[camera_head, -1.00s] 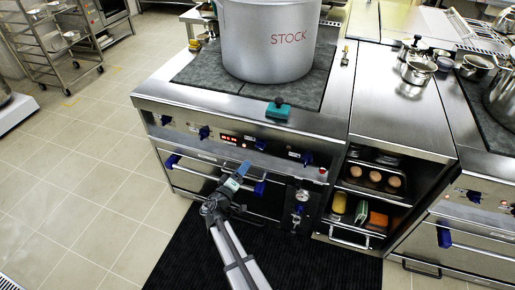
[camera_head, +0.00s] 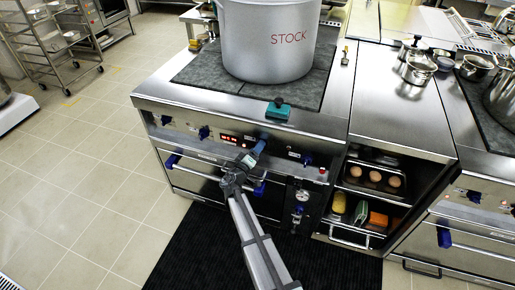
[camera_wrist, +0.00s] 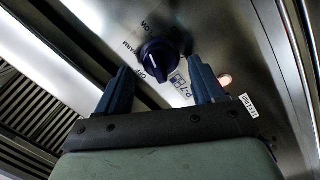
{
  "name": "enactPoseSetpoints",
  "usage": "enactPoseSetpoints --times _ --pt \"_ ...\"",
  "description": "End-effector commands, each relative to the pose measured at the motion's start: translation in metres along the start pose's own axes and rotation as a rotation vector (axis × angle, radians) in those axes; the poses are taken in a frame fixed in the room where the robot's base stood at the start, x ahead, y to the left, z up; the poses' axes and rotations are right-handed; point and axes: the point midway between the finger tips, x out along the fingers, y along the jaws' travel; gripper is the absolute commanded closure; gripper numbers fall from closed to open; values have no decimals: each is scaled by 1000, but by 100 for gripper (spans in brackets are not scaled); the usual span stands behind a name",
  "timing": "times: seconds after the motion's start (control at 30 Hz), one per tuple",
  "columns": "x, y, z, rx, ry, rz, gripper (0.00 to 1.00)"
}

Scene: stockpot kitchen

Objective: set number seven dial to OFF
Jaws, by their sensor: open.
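A dark blue dial (camera_wrist: 158,58) sits on the metal control panel in the wrist view, with lettering that reads OFF and WARM beside it. A small tag (camera_wrist: 181,88) near it appears to read P-7. The white mark on the dial is small; I cannot tell exactly which word it points at. My gripper (camera_wrist: 160,66) is open, its two dark fingers on either side of the dial in the picture, the dial lying just past the fingertips. I cannot tell whether they touch.
Other blue dials (camera_head: 204,132) (camera_head: 307,158) and a red display (camera_head: 231,137) line the panel. A big stockpot (camera_head: 268,45) stands on the stove top, with a teal block (camera_head: 278,112) at its front edge.

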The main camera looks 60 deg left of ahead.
Motion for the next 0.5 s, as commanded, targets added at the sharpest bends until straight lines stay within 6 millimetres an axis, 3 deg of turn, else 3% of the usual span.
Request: enactPoseSetpoints --times 0.2,0.5 --pt "14 0 0 0 -1 1 32" --pt "15 0 0 0 -1 0 32"
